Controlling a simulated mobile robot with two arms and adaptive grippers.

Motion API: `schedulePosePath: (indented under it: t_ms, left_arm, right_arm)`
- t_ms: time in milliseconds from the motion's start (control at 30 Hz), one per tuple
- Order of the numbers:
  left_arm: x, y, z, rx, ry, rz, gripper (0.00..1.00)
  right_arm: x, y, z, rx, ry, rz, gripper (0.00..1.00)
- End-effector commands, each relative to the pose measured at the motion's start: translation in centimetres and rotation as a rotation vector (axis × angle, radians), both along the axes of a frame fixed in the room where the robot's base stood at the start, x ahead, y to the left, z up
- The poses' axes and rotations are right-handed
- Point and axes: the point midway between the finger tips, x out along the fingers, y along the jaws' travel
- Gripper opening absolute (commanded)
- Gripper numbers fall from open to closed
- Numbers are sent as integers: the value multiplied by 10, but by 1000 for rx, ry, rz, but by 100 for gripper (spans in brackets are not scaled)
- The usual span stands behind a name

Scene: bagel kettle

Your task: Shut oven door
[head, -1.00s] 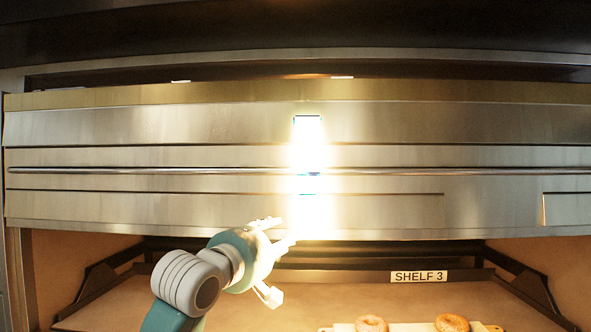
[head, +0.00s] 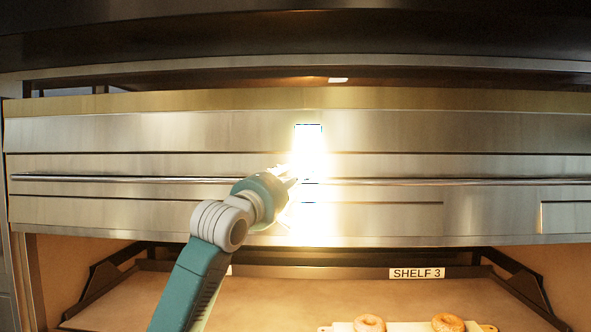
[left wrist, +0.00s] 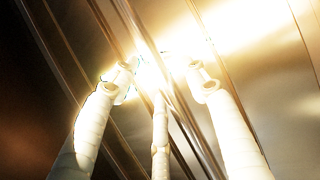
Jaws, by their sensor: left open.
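The oven door (head: 390,130) is a wide brushed-metal panel across the middle of the head view, with a dark gap above its top edge. A thin horizontal handle bar (head: 120,179) runs along it. My left gripper (head: 292,180) is at the door front by the bar, left of a bright glare. In the left wrist view, its open pale fingers (left wrist: 160,80) are spread on both sides of the bar, which runs diagonally between them. Glare hides whether they touch it. My right gripper is not in view.
Below the door is an open shelf (head: 270,305) labelled SHELF 3 (head: 417,273). Two bagels (head: 368,324) (head: 447,322) lie on a pale board (head: 405,328) there. Dark brackets stand at both shelf sides. A dark ledge (head: 300,25) overhangs above.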

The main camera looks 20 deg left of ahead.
Motion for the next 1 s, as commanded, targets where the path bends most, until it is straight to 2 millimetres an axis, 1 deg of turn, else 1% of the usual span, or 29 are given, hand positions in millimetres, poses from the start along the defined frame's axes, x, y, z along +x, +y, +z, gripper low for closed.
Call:
schedulePosePath:
  t_ms: [100,333,367,400,567,600,767,833,933,1000]
  left_arm:
    - [5,0,1,0,0,0,45]
    - [5,-1,0,0,-1,0,45]
    - [5,-1,0,0,-1,0,41]
    - [5,-1,0,0,-1,0,33]
    - [5,-1,0,0,0,0,2]
    - [5,-1,0,0,0,0,0]
    - [5,0,-1,1,0,0,0]
    - [5,-1,-4,0,1,0,0]
    - [6,-1,-16,1,4,-1,0]
    - [6,-2,-30,0,8,-2,0]
  right_arm:
    - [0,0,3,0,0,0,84]
    - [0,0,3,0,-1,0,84]
    - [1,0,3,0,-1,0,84]
    - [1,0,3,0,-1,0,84]
    - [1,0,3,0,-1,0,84]
    - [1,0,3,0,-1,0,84]
    - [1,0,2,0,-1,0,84]
    - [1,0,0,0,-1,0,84]
    - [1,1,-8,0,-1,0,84]
    - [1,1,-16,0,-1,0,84]
